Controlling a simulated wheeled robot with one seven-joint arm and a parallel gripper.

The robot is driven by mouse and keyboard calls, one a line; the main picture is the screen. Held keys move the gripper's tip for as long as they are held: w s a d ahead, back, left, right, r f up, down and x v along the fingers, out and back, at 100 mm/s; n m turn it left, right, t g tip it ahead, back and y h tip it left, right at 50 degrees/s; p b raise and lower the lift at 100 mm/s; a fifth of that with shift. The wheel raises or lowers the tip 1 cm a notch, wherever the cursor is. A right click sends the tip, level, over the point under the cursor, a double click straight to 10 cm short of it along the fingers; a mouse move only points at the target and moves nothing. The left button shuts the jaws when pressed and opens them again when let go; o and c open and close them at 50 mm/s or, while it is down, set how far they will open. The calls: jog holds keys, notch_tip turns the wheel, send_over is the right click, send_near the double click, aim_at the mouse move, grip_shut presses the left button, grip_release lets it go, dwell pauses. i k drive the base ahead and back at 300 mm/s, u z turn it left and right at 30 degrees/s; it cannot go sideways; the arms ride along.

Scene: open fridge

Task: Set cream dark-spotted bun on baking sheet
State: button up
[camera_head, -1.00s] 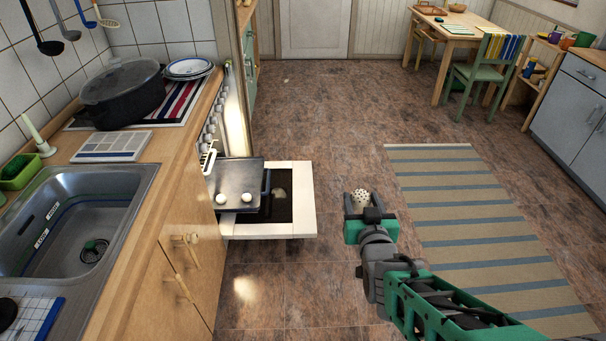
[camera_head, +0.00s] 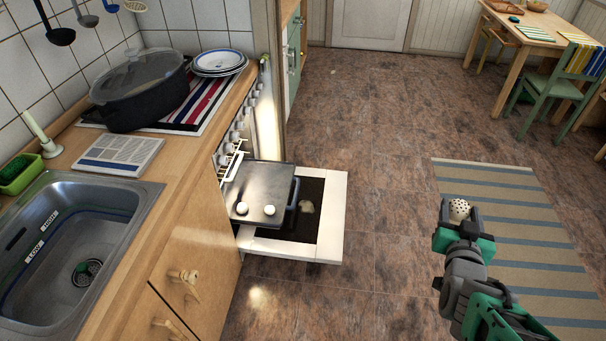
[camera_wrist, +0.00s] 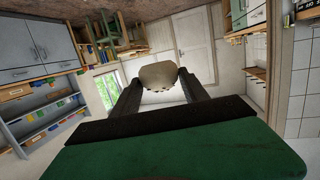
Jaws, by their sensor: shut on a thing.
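The cream dark-spotted bun (camera_head: 459,209) is held between the fingers of my gripper (camera_head: 458,217), above the floor at the right. In the wrist view the bun (camera_wrist: 158,75) sits between the two fingertips of my gripper (camera_wrist: 158,84), with dark spots along its lower edge. The dark baking sheet (camera_head: 262,184) juts from the oven over the lowered door, to the left of my gripper and well apart from it. Two pale round buns (camera_head: 242,208) lie on the sheet near its front edge.
A counter with a sink (camera_head: 75,240) runs along the left. A striped rug (camera_head: 520,215) lies at the right. The floor between door and gripper is clear.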

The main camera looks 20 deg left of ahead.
aim_at(274, 176)
jog(key=i, duration=3.95)
jog(key=u, duration=5.05)
